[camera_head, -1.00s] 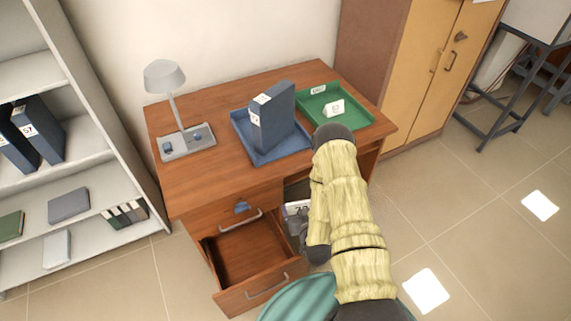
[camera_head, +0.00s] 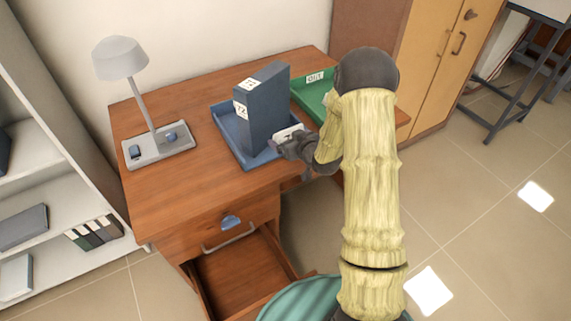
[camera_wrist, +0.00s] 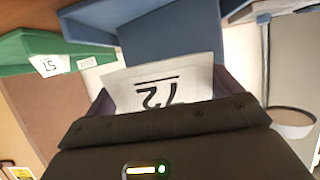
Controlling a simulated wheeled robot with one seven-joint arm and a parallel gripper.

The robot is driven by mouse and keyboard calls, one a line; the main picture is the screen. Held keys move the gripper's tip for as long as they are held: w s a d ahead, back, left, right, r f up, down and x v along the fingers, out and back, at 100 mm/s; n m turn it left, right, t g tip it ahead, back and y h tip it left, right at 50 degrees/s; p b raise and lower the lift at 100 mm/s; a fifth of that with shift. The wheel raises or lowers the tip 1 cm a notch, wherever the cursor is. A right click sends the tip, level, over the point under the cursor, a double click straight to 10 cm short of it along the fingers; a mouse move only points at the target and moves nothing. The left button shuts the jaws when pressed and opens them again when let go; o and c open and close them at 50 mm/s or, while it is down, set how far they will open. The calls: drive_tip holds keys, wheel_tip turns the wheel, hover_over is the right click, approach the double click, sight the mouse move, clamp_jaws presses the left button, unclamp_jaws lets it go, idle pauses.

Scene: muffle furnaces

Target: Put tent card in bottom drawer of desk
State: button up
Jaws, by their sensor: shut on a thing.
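My gripper (camera_head: 287,147) is shut on a white tent card (camera_head: 287,132) at the desk's front edge, beside the blue tray. In the wrist view the card (camera_wrist: 165,80) shows upside-down digits, apparently 72, between the fingers. The desk's bottom drawer (camera_head: 240,280) is pulled open, and the part of its inside that shows is empty. The closed top drawer (camera_head: 212,225) is above it. The brown wooden desk (camera_head: 190,185) stands against the wall.
A dark blue binder (camera_head: 265,110) labelled 72 stands in a blue tray (camera_head: 228,128). A green OUT tray (camera_head: 305,95) is partly behind my arm; another small white card (camera_wrist: 48,65) shows there. A lamp (camera_head: 160,145) stands left. Grey shelves (camera_head: 55,160) flank the desk.

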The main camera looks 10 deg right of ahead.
drive_tip(key=shift+a, duration=0.2)
drive_tip(key=shift+s+a+r, duration=0.1)
drive_tip(key=shift+s, duration=0.3)
drive_tip(key=shift+s+a+f, duration=0.1)
drive_tip(key=shift+a+f, duration=0.05)
drive_tip(key=shift+f, duration=2.75)
